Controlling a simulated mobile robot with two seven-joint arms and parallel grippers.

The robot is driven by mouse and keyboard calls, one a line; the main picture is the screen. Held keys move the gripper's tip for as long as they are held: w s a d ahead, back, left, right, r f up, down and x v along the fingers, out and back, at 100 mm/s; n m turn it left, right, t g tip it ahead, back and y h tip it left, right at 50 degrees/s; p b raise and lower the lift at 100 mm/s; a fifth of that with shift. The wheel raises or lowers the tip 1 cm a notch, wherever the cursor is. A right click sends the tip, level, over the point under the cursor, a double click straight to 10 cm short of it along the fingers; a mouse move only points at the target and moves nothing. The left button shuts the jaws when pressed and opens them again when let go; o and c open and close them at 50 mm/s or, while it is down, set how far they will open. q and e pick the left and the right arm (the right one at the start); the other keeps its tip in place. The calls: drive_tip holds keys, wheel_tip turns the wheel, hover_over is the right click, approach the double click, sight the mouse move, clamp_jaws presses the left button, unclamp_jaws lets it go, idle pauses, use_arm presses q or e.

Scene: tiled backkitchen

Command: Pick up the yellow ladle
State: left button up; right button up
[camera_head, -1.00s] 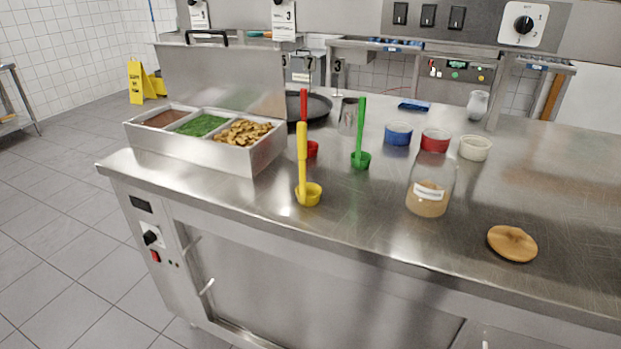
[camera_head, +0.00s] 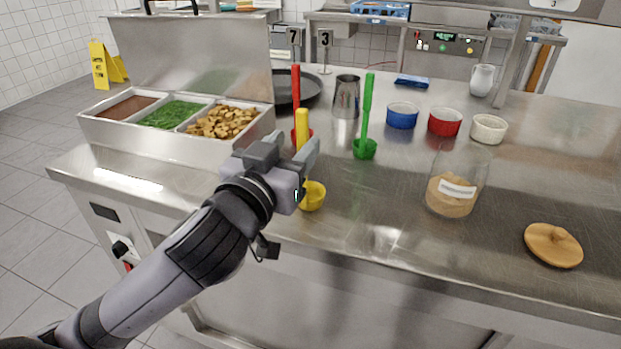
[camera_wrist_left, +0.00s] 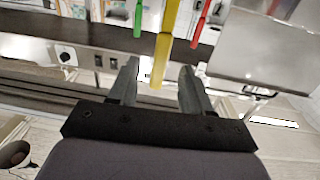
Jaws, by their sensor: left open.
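The yellow ladle (camera_head: 313,197) stands upright on the steel counter near its front edge, bowl down, handle up. My left gripper (camera_head: 298,160) is at the ladle's handle, in front of it and to its left, and hides the handle's middle. In the left wrist view the yellow handle (camera_wrist_left: 162,50) hangs between and beyond the two open fingertips (camera_wrist_left: 158,75). I cannot tell whether the fingers touch it. My right gripper is not in view.
A red ladle (camera_head: 296,95) stands just behind, and a green ladle (camera_head: 367,110) to the right. A food container (camera_head: 150,147) is at left.

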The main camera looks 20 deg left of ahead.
sight(301, 136)
use_arm(q)
drive_tip(key=shift+w+d+r+p, duration=0.1)
drive_tip(key=shift+w+p, duration=0.1)
drive_tip(key=shift+w, duration=0.9)
drive_tip(key=shift+w+d+f+p, duration=0.1)
drive_tip(key=shift+w+p, duration=0.1)
drive_tip(key=shift+w, duration=0.95)
drive_tip(key=shift+w+d+r+p, duration=0.1)
drive_tip(key=shift+w+p, duration=0.1)
drive_tip(key=shift+w, duration=0.9)
clamp_jaws()
